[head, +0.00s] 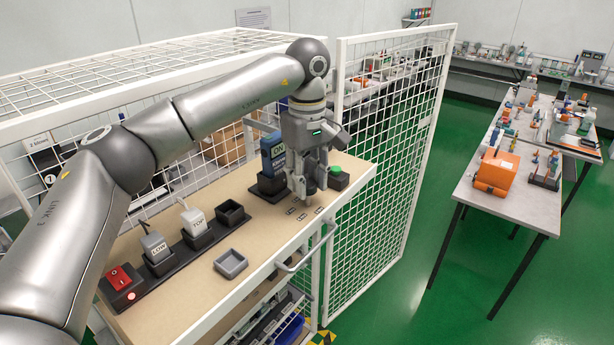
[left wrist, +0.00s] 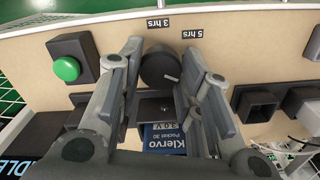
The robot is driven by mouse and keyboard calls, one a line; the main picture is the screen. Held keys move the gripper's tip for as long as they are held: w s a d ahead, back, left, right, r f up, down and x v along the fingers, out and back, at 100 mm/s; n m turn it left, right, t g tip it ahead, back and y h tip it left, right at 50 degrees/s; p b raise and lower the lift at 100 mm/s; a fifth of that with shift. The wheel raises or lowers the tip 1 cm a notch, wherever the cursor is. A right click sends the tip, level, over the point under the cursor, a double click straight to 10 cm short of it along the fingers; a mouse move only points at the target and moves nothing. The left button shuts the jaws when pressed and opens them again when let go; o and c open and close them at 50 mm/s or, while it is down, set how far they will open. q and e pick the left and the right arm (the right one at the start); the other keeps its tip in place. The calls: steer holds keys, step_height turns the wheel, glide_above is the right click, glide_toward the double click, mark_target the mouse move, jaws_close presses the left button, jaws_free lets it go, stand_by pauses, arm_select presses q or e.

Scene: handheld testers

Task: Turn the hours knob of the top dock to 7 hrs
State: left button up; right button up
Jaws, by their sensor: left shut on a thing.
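My left gripper (head: 309,192) points down over the wooden shelf, its fingers shut on the round dark hours knob (left wrist: 158,68). The wrist view shows one finger on each side of the knob; the fingers (left wrist: 158,80) hide parts of it. I cannot tell where the knob points. My right gripper is not in view.
A green button (head: 336,170) on a dark box sits right of the gripper. White mesh panels (head: 385,190) and a front rail (head: 300,255) bound the shelf.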

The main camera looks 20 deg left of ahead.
mark_target(308, 182)
arm_select(q)
steer(key=shift+r, duration=0.1)
stand_by(0.4)
steer(key=o, duration=1)
steer(key=shift+o, duration=0.2)
step_height(308, 182, up, 12)
